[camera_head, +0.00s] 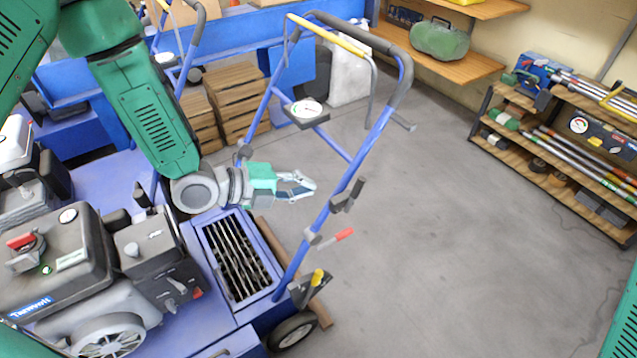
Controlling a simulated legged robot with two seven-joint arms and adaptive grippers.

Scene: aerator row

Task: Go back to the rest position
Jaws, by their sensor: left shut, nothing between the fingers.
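My left gripper (301,187) is at the end of my green left arm, which comes down from the upper left. It is shut and empty, and points right. It is over the rear of the blue aerator (205,318), above the slatted tine opening (238,257) and beside the blue handle tube (341,200). I cannot tell whether it touches the tube. My right gripper is not in view; only a green piece of my own body shows at the lower right edge.
The aerator's engine (75,265) fills the lower left. Its handle carries a gauge (306,109), a red lever (343,235) and a yellow knob (318,277). Wooden crates (236,98) stand behind. A low shelf (545,150) is at the right. The grey floor (440,240) between is clear.

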